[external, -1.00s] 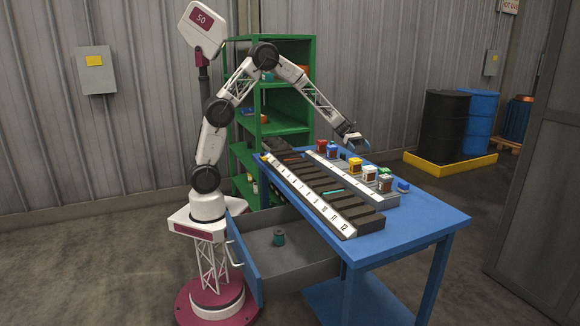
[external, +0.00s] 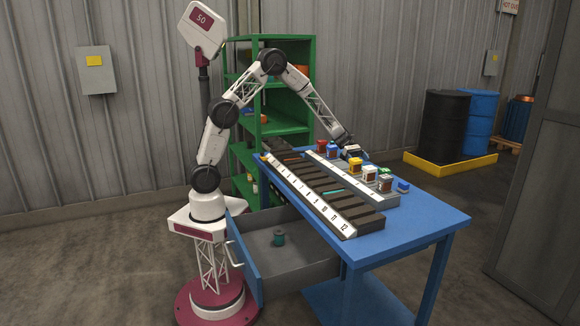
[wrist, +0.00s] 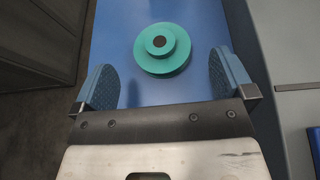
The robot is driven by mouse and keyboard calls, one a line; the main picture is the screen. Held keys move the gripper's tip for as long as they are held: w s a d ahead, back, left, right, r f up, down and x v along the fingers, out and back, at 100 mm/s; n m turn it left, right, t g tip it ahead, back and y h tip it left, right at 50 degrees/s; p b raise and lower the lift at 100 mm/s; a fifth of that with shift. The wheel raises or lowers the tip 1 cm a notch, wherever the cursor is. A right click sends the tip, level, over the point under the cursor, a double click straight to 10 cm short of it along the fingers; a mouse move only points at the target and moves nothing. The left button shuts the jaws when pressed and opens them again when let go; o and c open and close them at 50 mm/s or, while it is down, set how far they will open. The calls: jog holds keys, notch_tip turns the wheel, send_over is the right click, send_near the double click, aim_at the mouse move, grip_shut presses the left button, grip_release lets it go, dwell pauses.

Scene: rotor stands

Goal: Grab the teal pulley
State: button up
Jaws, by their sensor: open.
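The teal pulley (wrist: 162,48) is a stepped round disc with a dark centre hole. In the wrist view it lies on a blue surface, just beyond the space between my fingers. My gripper (wrist: 166,82) is open and empty, with one blue pad on each side of that space. Neither pad touches the pulley. In the external view my gripper (external: 352,153) is low over the far side of the blue table, behind the row of coloured parts. I cannot make out this pulley there.
A grey rail with several coloured parts (external: 355,166) and a dark numbered rack (external: 311,196) stand on the blue table (external: 425,222). An open drawer (external: 305,262) holds a teal spool-like part (external: 278,238). A green shelf (external: 283,118) stands behind.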

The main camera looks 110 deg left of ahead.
jog(key=shift+w+d, duration=0.1)
jog(key=shift+x, duration=2.4)
jog(key=c, duration=1.1)
jog(key=shift+r, duration=0.15)
jog(key=shift+r, duration=4.85)
